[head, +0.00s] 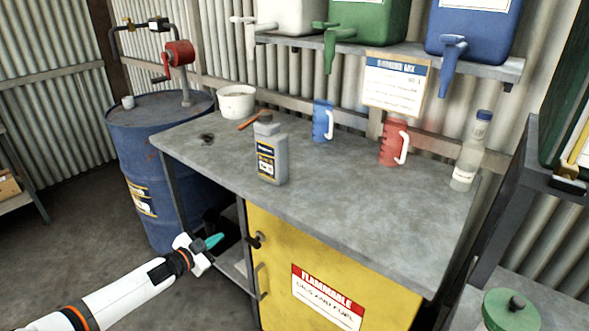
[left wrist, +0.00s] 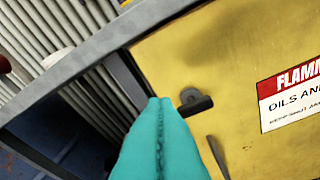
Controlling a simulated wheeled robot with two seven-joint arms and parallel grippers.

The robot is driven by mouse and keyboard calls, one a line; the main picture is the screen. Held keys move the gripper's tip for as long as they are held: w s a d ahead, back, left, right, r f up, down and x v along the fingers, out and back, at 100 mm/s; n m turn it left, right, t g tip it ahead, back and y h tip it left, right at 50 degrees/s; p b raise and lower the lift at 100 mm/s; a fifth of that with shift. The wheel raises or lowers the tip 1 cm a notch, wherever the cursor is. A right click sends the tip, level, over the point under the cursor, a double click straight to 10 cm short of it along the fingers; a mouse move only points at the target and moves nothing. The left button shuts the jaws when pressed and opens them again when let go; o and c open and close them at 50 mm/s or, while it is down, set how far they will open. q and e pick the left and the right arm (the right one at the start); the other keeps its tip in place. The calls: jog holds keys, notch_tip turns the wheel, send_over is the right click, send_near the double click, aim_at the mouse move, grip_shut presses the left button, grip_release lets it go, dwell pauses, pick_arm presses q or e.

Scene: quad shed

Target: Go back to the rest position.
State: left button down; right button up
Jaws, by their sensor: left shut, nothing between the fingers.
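My left gripper (head: 216,241) is in front of the bench, below the top, at the left edge of the yellow cabinet door (head: 335,270). Its teal fingers are closed together with nothing between them; they also fill the lower middle of the left wrist view (left wrist: 160,135). The fingertips are near the dark door latch (head: 257,240), which shows just beyond them in the left wrist view (left wrist: 195,103); I cannot tell whether they touch. The door is shut and carries a red and white flammable label (head: 326,297). My right gripper is not in view.
The grey bench top (head: 350,205) holds a grey bottle (head: 267,150), a blue jug (head: 322,122), a red jug (head: 393,143), a clear bottle (head: 468,160) and a white tub (head: 237,102). A blue drum (head: 150,165) stands left. Open floor lies at the lower left.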

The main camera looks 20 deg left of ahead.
pick_arm(q)
jog(key=s+d+f+n+g+y, duration=0.25)
jog(key=s+f, duration=0.65)
jog(key=f, duration=0.5)
jog(key=s+d+f+n+g+y, duration=0.15)
jog(key=s+f+g, duration=0.25)
jog(key=s+f, duration=0.8)
jog(key=s+d+f+g, duration=0.2)
jog(key=s+d+f, duration=0.4)
jog(key=s, duration=0.3)
jog(key=s+d+f+g+h, duration=0.1)
jog(key=s+d+f+g, duration=0.2)
jog(key=s+d+f, duration=0.3)
jog(key=s+d+f+n+g, duration=0.1)
jog(key=s+d+f+g, duration=0.2)
jog(key=s, duration=1)
jog(key=d+f, duration=0.3)
jog(key=d, duration=0.1)
jog(key=shift+d+h, duration=0.2)
jog(key=shift+h, duration=0.1)
